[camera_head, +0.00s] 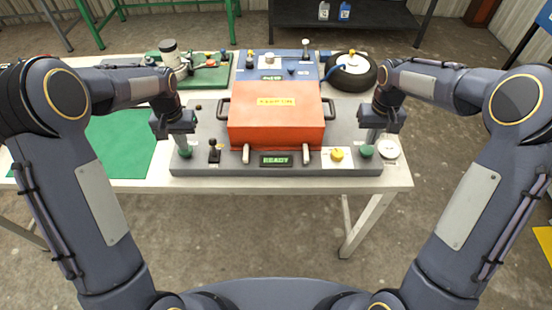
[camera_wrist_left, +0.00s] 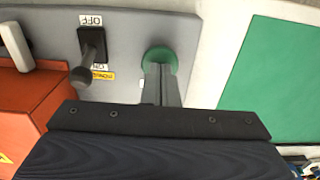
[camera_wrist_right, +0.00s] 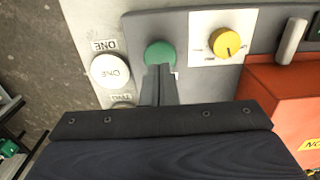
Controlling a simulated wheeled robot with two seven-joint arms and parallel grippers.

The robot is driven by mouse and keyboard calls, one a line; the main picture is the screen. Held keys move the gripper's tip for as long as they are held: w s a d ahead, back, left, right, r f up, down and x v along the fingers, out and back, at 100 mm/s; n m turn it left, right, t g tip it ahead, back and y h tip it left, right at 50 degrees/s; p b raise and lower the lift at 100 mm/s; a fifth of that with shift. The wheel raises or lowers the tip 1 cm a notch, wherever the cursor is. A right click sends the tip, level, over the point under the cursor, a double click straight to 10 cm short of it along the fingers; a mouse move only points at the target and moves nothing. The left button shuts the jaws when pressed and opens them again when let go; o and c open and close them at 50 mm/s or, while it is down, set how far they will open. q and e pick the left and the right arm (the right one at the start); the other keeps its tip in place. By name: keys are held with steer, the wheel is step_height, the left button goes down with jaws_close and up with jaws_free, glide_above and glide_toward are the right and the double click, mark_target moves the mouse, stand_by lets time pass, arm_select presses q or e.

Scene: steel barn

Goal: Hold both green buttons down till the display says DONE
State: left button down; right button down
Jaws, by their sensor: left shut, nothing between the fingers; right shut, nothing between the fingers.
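The left green button (camera_head: 185,154) and the right green button (camera_head: 366,152) sit near the front corners of a grey panel (camera_head: 220,166). Between them the small display (camera_head: 276,160) reads READY in green. My left gripper (camera_head: 184,142) is shut and empty, pointing down over the left button; in the left wrist view its tips (camera_wrist_left: 160,72) overlap the green button (camera_wrist_left: 158,53). My right gripper (camera_head: 370,141) is likewise shut and empty over the right button; its tips (camera_wrist_right: 159,72) overlap the green button (camera_wrist_right: 160,52) in the right wrist view. I cannot tell whether either touches.
An orange press cover (camera_head: 277,130) with side handles fills the panel's middle. A black lever switch (camera_head: 214,151) stands beside the left button, a yellow knob (camera_head: 337,154) beside the right. A white round button (camera_wrist_right: 110,71) is outside the right button. A green mat (camera_head: 120,145) lies left.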

mark_target(367, 149)
steer(key=shift+f, duration=0.1)
steer(key=shift+f, duration=1.3)
steer(key=shift+r, duration=0.35)
arm_select(q)
steer(key=shift+f, duration=0.1)
arm_select(e)
steer(key=shift+f, duration=0.15)
arm_select(q)
steer(key=shift+f, duration=0.6)
arm_select(e)
steer(key=shift+f, duration=0.6)
arm_select(q)
steer(key=shift+r, duration=0.1)
arm_select(e)
steer(key=shift+r, duration=0.1)
stand_by(0.7)
